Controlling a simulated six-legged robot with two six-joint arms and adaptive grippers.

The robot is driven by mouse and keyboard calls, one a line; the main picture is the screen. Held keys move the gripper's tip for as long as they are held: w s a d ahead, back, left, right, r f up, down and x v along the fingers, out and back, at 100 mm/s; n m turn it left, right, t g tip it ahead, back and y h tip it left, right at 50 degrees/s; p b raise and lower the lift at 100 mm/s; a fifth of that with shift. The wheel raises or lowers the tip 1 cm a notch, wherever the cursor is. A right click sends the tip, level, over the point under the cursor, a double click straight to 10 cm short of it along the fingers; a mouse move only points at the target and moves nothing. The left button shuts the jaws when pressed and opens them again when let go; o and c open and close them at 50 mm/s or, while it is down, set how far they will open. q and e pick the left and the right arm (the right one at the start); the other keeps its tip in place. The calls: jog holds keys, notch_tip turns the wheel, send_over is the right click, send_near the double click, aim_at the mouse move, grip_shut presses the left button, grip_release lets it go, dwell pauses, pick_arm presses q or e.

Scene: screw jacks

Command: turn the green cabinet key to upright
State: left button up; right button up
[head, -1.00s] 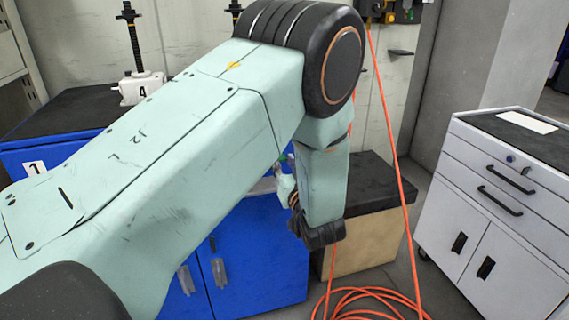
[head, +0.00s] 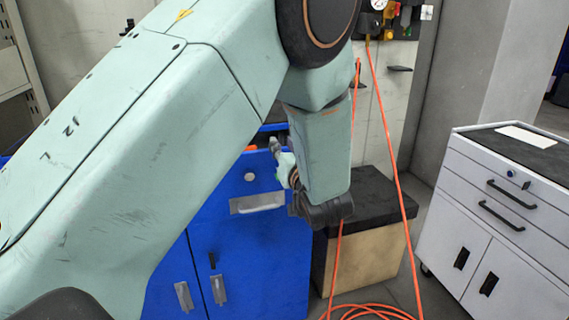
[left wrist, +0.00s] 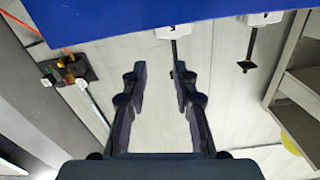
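The blue cabinet (head: 250,270) stands behind my left arm in the head view, with a silver drawer handle, a round pale spot above it and two door handles. I cannot make out a green key; my arm covers part of the cabinet front and top. In the left wrist view my left gripper (left wrist: 160,68) is open, its dark fingers apart with nothing between them. A blue surface (left wrist: 150,15) lies at the top edge beyond the fingertips. My right gripper is not in view.
A white drawer cabinet (head: 515,210) stands at right. A box with a black top (head: 372,190) is beside the blue cabinet. An orange hose (head: 390,140) hangs from the wall and coils on the floor. White screw-jack bodies (left wrist: 173,32) show in the wrist view.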

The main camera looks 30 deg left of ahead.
pick_arm(q)
jog(key=shift+r, duration=0.5)
jog(key=s+d+f+m+p, duration=0.1)
jog(key=d+f+m+p, duration=0.1)
jog(key=f+m, duration=0.3)
jog(key=s+d+f+m+p, duration=0.2)
jog(key=f+p, duration=0.1)
jog(key=f, duration=0.3)
jog(key=shift+w+a+r+m+b, duration=0.25)
jog(key=shift+w+a+m, duration=0.15)
jog(key=shift+w+a, duration=0.6)
jog(key=shift+w+a+r+m+b, duration=0.15)
jog(key=shift+w+a+m, duration=0.25)
jog(key=shift+w+a, duration=0.55)
jog(key=shift+w+a+r+m+b, duration=0.15)
jog(key=shift+w+a+m+b, duration=0.2)
jog(key=shift+w+a, duration=0.6)
jog(key=shift+s+a, duration=0.2)
jog(key=shift+s, duration=0.05)
grip_shut()
